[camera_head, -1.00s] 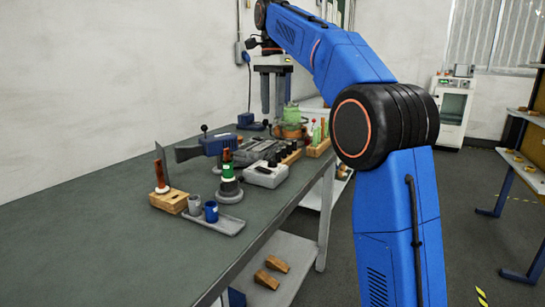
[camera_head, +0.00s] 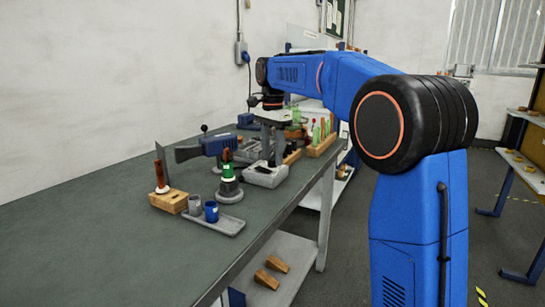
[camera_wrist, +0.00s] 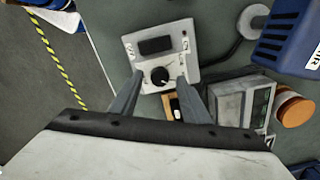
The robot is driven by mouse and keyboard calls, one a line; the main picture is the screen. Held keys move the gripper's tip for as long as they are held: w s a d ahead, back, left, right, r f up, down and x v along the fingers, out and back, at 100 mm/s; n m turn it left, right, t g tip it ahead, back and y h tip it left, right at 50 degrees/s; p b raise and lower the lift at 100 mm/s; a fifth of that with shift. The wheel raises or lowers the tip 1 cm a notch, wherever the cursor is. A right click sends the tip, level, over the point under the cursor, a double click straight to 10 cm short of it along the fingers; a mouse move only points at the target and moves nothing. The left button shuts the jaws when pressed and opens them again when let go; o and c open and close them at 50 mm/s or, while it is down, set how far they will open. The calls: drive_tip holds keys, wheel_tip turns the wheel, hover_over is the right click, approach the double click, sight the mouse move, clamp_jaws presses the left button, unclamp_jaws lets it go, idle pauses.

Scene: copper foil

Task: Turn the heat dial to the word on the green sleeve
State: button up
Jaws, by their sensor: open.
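The heat dial (camera_wrist: 160,76) is a black knob with a white pointer mark on a light control box (camera_wrist: 150,47), seen in the wrist view. The box has a dark window and small words around the knob, too small to read surely. My gripper (camera_wrist: 160,79) is open, with one finger on each side of the dial; I cannot tell whether they touch it. In the head view my gripper (camera_head: 268,154) points down over the control box (camera_head: 264,178). The green sleeve (camera_head: 228,170) is on an upright tool in a dark round stand; its word is not legible.
A tray (camera_head: 232,229) with a grey cup (camera_head: 195,205) and a blue cup (camera_head: 211,211) stands at the front. A wooden block (camera_head: 170,201) and a blue device (camera_head: 218,144) are left of the box. The left of the bench (camera_head: 80,235) is clear.

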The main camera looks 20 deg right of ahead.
drive_tip(key=shift+f, duration=0.5)
drive_tip(key=c, duration=1)
drive_tip(key=shift+c, duration=0.2)
